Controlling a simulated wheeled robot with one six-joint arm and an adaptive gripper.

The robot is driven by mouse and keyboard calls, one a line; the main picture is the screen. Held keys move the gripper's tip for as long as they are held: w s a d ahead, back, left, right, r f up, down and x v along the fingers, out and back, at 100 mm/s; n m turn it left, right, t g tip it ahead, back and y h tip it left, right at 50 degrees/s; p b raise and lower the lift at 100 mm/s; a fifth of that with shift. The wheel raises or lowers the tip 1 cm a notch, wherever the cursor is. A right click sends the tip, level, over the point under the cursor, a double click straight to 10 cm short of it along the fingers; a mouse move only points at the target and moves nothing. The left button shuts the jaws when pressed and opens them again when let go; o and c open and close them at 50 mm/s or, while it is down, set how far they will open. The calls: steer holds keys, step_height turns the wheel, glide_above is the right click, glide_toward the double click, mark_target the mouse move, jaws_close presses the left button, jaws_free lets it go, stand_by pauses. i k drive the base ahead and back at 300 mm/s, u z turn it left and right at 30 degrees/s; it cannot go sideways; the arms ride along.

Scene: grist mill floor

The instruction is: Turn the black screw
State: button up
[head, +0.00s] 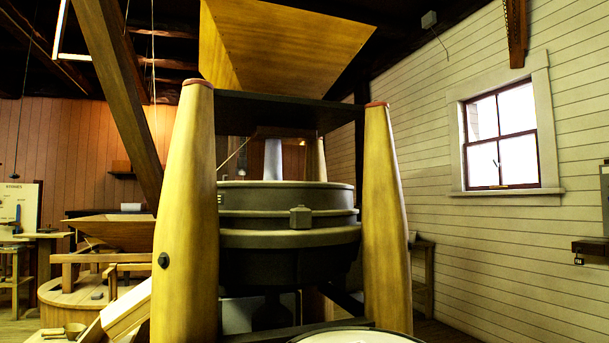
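A small round black knob (163,260), which looks like the black screw, sits on the left side of the thick yellow wooden post (186,215) at the left of the mill stand. Its fine shape is too small to make out. My gripper is not in view, and nothing is seen touching the knob.
A dark round millstone casing (285,238) stands between the left post and a right post (385,225), under a wooden hopper (282,45). A wooden chute (125,308) slopes below the knob. A pale round rim (355,336) shows at the bottom. A window (500,137) is at right.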

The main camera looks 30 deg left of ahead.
mark_target(242, 160)
steer(key=z, duration=0.25)
steer(key=i, duration=2.65)
steer(key=u, duration=0.4)
steer(key=i, duration=2.4)
steer(key=u, duration=0.85)
steer(key=i, duration=1.95)
steer(key=u, duration=1.6)
steer(key=i, duration=4.45)
steer(key=u, duration=0.4)
